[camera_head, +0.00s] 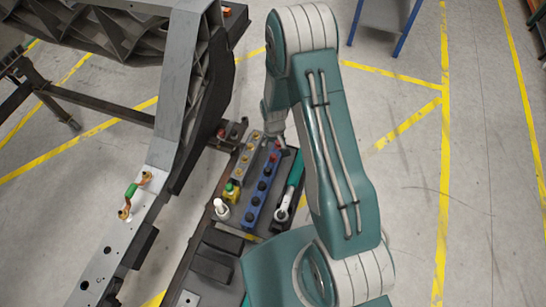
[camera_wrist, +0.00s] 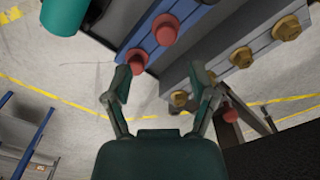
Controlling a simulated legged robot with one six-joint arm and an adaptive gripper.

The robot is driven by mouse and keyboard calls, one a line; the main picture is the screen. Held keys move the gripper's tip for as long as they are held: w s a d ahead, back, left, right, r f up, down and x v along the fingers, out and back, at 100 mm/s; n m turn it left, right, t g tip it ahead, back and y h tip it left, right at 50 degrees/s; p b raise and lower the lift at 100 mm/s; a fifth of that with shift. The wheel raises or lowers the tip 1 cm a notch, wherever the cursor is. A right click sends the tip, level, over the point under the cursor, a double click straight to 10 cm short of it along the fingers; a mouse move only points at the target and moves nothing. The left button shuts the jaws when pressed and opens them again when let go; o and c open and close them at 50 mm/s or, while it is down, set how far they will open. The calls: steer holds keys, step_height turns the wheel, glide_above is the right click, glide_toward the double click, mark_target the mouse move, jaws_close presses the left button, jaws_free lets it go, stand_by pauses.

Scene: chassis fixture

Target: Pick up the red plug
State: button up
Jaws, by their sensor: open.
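In the wrist view, a red plug (camera_wrist: 137,60) sits at the end of a blue block (camera_wrist: 135,38). A second red plug (camera_wrist: 166,30) sits behind it on the same block. My gripper (camera_wrist: 161,78) is open and empty, with its left finger close to the end plug. I cannot tell whether they touch. The nearer plugs on that block look dark.
A grey block with brass bolts (camera_head: 242,167) stands left of the blue block; its bolts (camera_wrist: 240,57) show in the wrist view. A ratchet tool (camera_head: 289,195) lies to the right. A white bottle (camera_head: 221,208) and yellow-green item (camera_head: 231,192) stand left. A chassis beam (camera_head: 185,100) rises left.

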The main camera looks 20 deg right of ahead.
mark_target(273, 155)
steer(key=f, duration=0.3)
steer(key=s+f, duration=0.1)
steer(key=f, duration=0.1)
steer(key=shift+a, duration=0.3)
steer(key=shift+f, duration=0.4)
steer(key=c, duration=0.8)
steer(key=shift+c, duration=0.2)
